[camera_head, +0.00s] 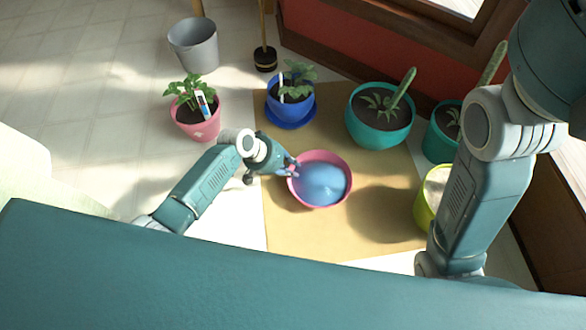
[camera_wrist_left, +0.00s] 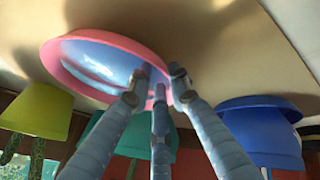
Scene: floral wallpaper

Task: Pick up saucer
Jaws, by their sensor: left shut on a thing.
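A pink round saucer (camera_head: 348,191) lies on the tan mat right of centre in the head view, with a smooth blue surface (camera_head: 321,184) inside its rim. I cannot tell whether the blue is a second dish. In the left wrist view the pink rim (camera_wrist_left: 85,88) and blue inside show close up. My left gripper (camera_head: 291,171) is at the saucer's left edge. In the wrist view its fingers (camera_wrist_left: 156,88) straddle the rim, shut on it, one over the blue inside and one outside. I cannot tell whether the saucer is lifted. My right gripper is out of view.
A blue pot (camera_head: 290,108) on a blue dish, a pink pot (camera_head: 197,122) and teal pots (camera_head: 379,122) with plants stand behind. A yellow pot (camera_head: 426,203) is to the right, a grey bucket (camera_head: 194,45) at the back. The tan mat (camera_head: 300,235) is clear in front.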

